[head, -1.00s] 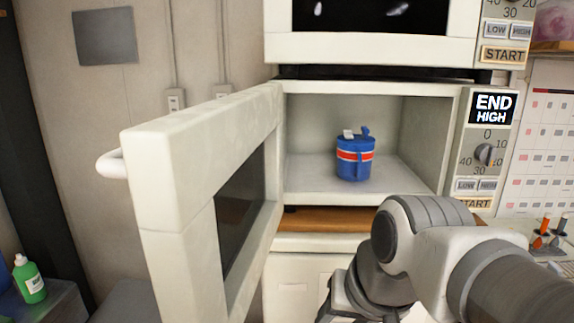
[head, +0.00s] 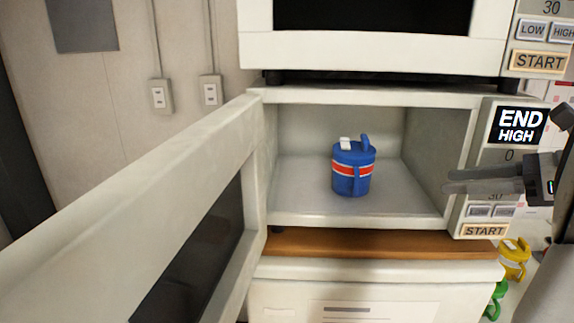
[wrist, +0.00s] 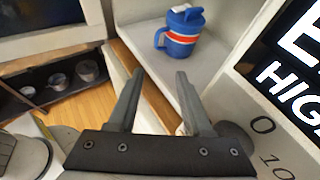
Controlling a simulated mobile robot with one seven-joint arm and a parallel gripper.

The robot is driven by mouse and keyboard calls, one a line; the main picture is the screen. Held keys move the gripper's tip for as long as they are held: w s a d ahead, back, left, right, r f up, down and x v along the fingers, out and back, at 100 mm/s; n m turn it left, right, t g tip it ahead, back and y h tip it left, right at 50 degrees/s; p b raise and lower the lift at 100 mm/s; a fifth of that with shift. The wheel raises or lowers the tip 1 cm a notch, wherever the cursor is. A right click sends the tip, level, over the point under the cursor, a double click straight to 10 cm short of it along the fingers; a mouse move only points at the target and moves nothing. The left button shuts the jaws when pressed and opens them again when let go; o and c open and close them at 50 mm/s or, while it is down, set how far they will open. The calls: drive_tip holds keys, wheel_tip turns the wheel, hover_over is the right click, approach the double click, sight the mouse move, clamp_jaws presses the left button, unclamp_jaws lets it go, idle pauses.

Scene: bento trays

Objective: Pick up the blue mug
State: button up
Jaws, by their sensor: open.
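The blue mug (head: 353,170) stands upright inside the open lower microwave (head: 300,222). It has a red and white band, a lid with a white piece on top, and a handle on its front side. It also shows in the wrist view (wrist: 181,36), beyond my fingertips. My gripper (head: 450,182) is at the right, in front of the microwave's control panel, with its fingers pointing left. In the wrist view my gripper (wrist: 160,80) is open and empty, apart from the mug.
The microwave door (head: 130,230) is swung open at the left. Another microwave (head: 370,52) sits above. A wooden shelf (head: 380,243) lies under the lower one. Yellow (head: 515,258) and green (head: 496,300) mugs are at the lower right. The cavity around the blue mug is clear.

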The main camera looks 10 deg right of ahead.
approach(353, 174)
wheel_tip(353, 174, down, 3)
drive_tip(key=a, duration=0.2)
drive_tip(key=w+a+f, duration=0.1)
drive_tip(key=a, duration=0.1)
drive_tip(key=shift+w+a+f, duration=0.15)
drive_tip(key=shift+w, duration=0.15)
drive_tip(key=shift+w+a+f, duration=0.25)
drive_tip(key=shift+w, duration=0.2)
clamp_jaws()
drive_tip(key=shift+r, duration=0.1)
idle(0.8)
